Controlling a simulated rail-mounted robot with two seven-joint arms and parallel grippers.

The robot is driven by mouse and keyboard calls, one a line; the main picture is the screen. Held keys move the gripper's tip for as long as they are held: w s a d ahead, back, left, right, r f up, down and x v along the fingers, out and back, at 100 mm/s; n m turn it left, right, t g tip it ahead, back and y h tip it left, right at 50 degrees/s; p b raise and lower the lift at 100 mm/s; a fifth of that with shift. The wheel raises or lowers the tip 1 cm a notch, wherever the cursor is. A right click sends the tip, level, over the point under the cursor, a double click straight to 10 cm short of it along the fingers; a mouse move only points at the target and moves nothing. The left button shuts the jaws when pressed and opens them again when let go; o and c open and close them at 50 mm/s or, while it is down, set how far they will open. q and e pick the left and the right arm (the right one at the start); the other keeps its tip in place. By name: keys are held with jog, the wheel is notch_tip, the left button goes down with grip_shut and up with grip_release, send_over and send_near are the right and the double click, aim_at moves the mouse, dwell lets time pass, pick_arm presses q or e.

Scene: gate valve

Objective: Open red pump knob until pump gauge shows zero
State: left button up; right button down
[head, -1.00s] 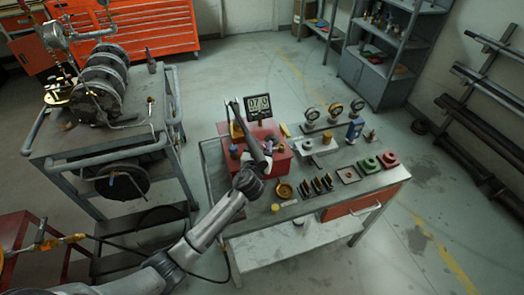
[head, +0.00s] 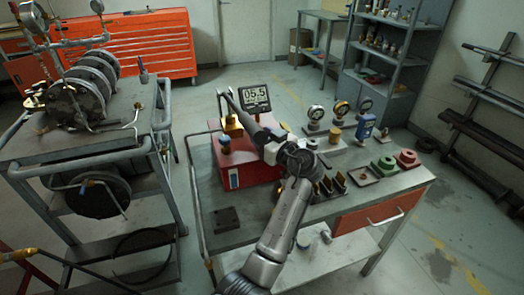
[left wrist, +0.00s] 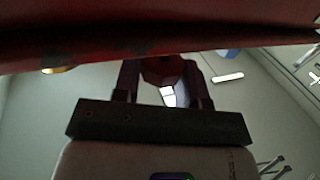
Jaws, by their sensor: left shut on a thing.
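The red pump (head: 205,172) sits on the left part of the workbench. Its digital gauge (head: 254,98) stands behind it and appears to read 05.5. A dark lever (head: 241,112) slants over the pump. My left gripper (head: 272,152) is at the pump's right side. In the left wrist view, my left gripper (left wrist: 164,82) is shut on the dark red knob (left wrist: 163,68), with a finger on each side. The red underside of the pump (left wrist: 150,28) fills the top of that view. The knob is hidden in the head view by my arm. My right gripper is not in view.
On the workbench (head: 217,243), dial gauges (head: 341,109), a blue device (head: 364,127) and green (head: 385,166) and red (head: 407,158) parts stand to the right. A dark block (head: 228,218) lies in front of the pump. A cart (head: 150,150) stands at the left, across a gap.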

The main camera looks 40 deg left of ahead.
pick_arm(q)
jog(key=n+g+b, duration=0.2)
jog(key=n+g, duration=0.1)
jog(key=g, duration=0.1)
jog(key=shift+w+g, duration=0.15)
jog(key=shift+g, duration=0.15)
jog(key=shift+n+g, duration=0.3)
jog(key=shift+g, duration=0.2)
jog(key=o, duration=0.9)
